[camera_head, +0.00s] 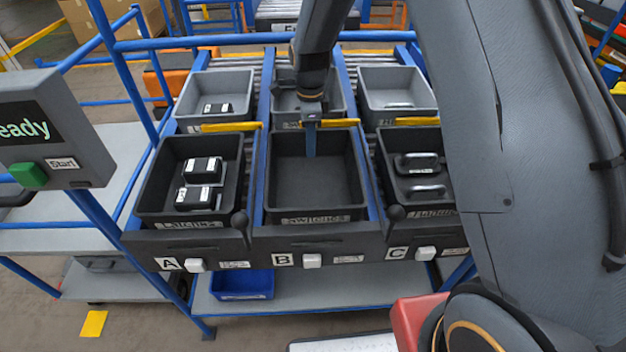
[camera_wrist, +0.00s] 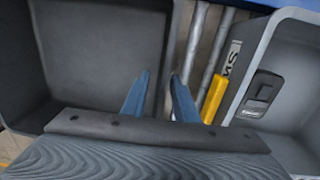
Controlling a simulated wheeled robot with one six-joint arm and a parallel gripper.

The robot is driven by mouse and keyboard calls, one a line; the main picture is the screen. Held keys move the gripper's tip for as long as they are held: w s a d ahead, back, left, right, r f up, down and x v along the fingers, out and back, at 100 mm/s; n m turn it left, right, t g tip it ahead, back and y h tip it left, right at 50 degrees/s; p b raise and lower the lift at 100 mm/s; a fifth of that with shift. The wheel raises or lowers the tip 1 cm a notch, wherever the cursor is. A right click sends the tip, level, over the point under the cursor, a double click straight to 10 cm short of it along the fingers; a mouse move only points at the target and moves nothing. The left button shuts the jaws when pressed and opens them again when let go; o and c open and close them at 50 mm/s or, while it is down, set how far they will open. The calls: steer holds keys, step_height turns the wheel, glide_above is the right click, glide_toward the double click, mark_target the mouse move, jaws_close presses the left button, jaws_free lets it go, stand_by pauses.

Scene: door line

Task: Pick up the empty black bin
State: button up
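The empty black bin (camera_head: 310,180) sits in the middle lane, B, with a label on its front that seems to read "Switches". In the wrist view its bare inside (camera_wrist: 95,50) fills the left. My gripper (camera_head: 311,140) points down at the bin's far wall. In the wrist view my gripper's two blue fingers (camera_wrist: 159,85) are apart, and the bin's wall runs down between them with its lower part hidden. I see no contact of the fingers with the wall.
Black bins with parts stand left (camera_head: 150,190) and right (camera_head: 385,180). Grey bins (camera_head: 185,110) stand behind, beyond yellow bars (camera_head: 230,127). Blue rails (camera_head: 262,170) separate the lanes. A control box (camera_head: 80,150) is at left. A blue bin (camera_head: 242,285) sits below.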

steer(key=shift+f, duration=0.1)
steer(key=shift+c, duration=0.6)
jaws_close()
stand_by(0.8)
